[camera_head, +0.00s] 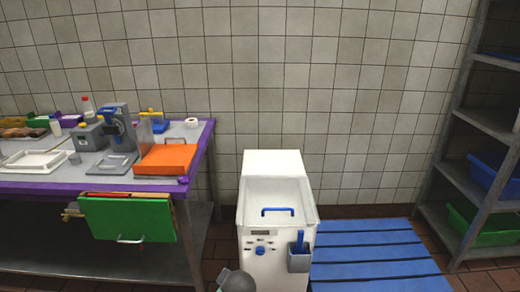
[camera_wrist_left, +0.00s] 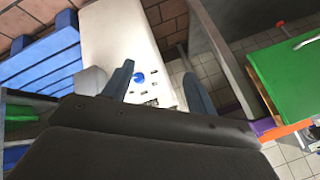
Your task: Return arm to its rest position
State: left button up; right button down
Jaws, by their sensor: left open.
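My left gripper (camera_wrist_left: 160,80) shows in the left wrist view with its two grey-blue fingers spread apart. No object is visible between them. The front of a white machine (camera_wrist_left: 115,35) with a blue knob lies beyond the fingers. A rounded grey part at the bottom of the head view, in front of the machine, looks like part of my own arm. The left fingers cannot be made out in the head view. My right gripper is in neither view.
The white machine (camera_head: 252,240) stands at centre. A blue slatted pallet (camera_head: 375,262) and a metal shelf (camera_head: 455,172) are at right.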

pick_arm(q)
jog(key=s+a+r+n+g+h, duration=0.1)
jog(key=s+a+r+h, duration=0.1)
jog(key=s, duration=0.7)
jog(key=s+a+r+n+g+h, duration=0.1)
jog(key=s+a+n+g+h, duration=0.1)
jog(key=s, duration=0.8)
jog(key=s+a+f+g+p, duration=0.1)
jog(key=s+f, duration=0.5)
jog(key=s, duration=0.7)
jog(key=shift+a+f+n+g, duration=0.2)
jog(key=shift+a+n+g, duration=0.1)
jog(key=shift+a+g, duration=0.3)
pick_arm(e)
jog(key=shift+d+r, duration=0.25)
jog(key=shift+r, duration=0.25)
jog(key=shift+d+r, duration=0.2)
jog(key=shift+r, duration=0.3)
pick_arm(q)
jog(key=shift+d, duration=0.1)
